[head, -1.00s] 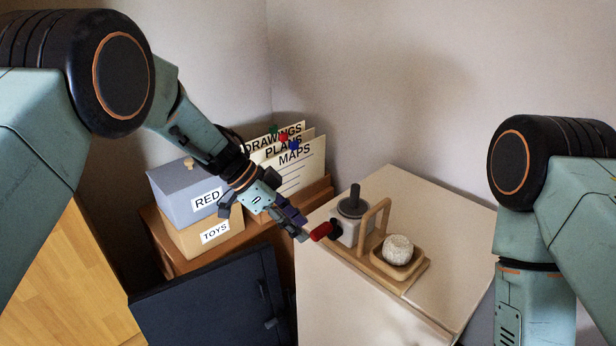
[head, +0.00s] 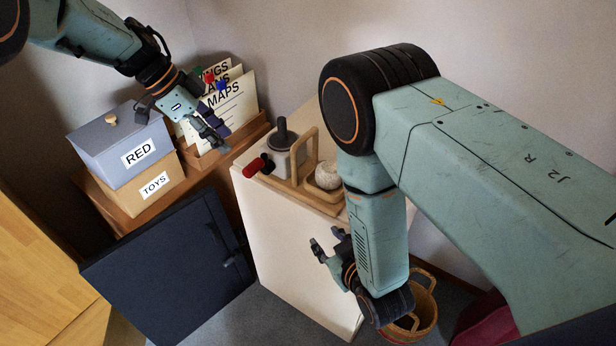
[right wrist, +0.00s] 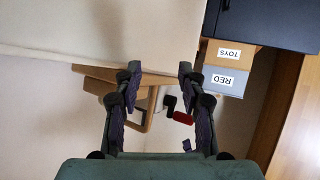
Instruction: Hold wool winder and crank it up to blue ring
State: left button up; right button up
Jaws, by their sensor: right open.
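The wool winder stands on the pale cabinet, with a wooden base, an upright wooden handle (head: 306,150), a grey body (head: 283,160) with a black post, and a red crank grip (head: 254,168) on its left. A pale wool ball (head: 327,175) sits at its right, partly hidden by my right arm. My right gripper (head: 327,246) is open and empty, in front of the cabinet and below its top. In the right wrist view the handle and red grip (right wrist: 183,118) show beyond its fingers. My left gripper (head: 216,140) is left of the winder, apart from it; its jaws are unclear. I cannot make out a blue ring.
Left of the cabinet (head: 290,240) stand the RED box (head: 122,135), the TOYS box (head: 150,188) and a file rack (head: 238,140). A dark open door (head: 165,265) is below them. A wicker basket (head: 422,305) is on the floor at right.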

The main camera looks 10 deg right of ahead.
aim_at(295, 158)
jog(key=w+a+r+m+t+y, duration=0.1)
jog(key=w+a+r+m+t, duration=0.2)
jog(key=w+r+t, duration=0.5)
jog(key=shift+w+a+r+g, duration=0.3)
jog(key=shift+w+r, duration=0.3)
jog(key=shift+w, duration=0.8)
jog(key=shift+w+a+r+g, duration=0.15)
jog(key=shift+w+r+g, duration=0.35)
jog(key=shift+w, duration=0.85)
jog(key=shift+w+a+r+g, duration=0.3)
jog(key=shift+w+r, duration=0.35)
jog(key=shift+w, duration=0.75)
jog(key=shift+n, duration=0.3)
jog(key=shift+c, duration=0.3)
grip_shut()
